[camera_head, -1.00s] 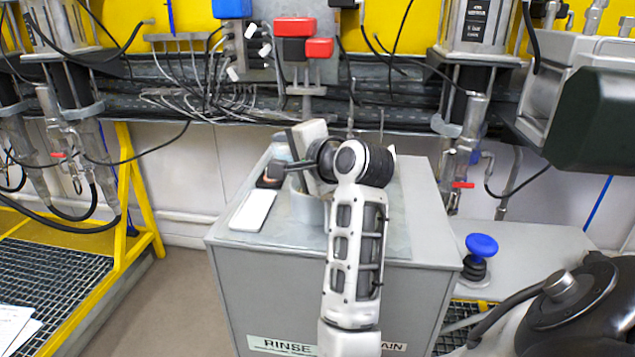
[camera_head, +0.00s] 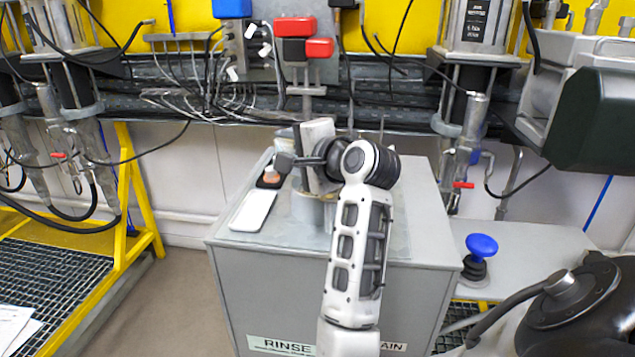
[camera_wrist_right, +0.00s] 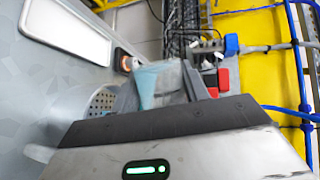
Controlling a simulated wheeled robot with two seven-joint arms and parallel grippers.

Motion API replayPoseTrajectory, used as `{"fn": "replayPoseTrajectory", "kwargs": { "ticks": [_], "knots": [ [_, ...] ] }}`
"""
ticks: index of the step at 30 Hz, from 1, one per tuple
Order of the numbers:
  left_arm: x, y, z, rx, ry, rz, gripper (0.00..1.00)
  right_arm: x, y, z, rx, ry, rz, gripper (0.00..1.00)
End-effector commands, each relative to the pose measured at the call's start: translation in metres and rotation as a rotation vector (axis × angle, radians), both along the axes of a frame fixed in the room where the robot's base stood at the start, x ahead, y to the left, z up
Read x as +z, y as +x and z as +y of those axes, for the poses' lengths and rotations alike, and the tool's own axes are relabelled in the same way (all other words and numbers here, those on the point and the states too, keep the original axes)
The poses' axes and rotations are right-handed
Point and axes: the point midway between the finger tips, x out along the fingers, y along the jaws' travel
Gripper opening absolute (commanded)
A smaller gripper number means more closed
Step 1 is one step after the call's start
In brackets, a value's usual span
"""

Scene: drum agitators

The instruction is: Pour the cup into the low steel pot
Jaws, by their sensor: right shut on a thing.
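My right gripper (camera_head: 316,155) is over the grey cabinet top, with my arm reaching in from the bottom. In the right wrist view its fingers are closed on a pale blue cup (camera_wrist_right: 160,83). The cup is mostly hidden behind the gripper in the head view, and I cannot tell its exact tilt or contents. A low steel pot (camera_head: 306,209) stands on the cabinet top below the gripper, partly covered by my arm. Its inside is hidden in the head view. My left gripper is not in view.
A white rectangular tray (camera_head: 253,210) lies left of the pot, also visible in the wrist view (camera_wrist_right: 68,28). A small dark pad with an orange-toned item (camera_head: 270,177) is behind it. A blue knob (camera_head: 481,246) stands right of the cabinet. Pipes and hoses run along the back wall.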

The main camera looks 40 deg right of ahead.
Motion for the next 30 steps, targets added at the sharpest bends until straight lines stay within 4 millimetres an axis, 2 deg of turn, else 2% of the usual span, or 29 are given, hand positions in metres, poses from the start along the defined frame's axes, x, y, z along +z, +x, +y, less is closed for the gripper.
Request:
{"fn": "replayPoseTrajectory", "kwargs": {
  "ticks": [27, 28, 30],
  "knots": [
    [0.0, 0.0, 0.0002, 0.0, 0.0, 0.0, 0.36, 0.004, -0.0008, -0.0018, 0.001, 0.091, -0.044, 0.21],
    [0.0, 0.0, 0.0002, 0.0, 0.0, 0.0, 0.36, 0.0031, -0.0006, -0.001, 0.002, 0.066, -0.032, 0.21],
    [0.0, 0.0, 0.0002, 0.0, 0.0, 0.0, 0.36, -0.0053, 0.0023, 0.0057, 0.005, -0.117, 0.056, 0.21]
  ]
}}
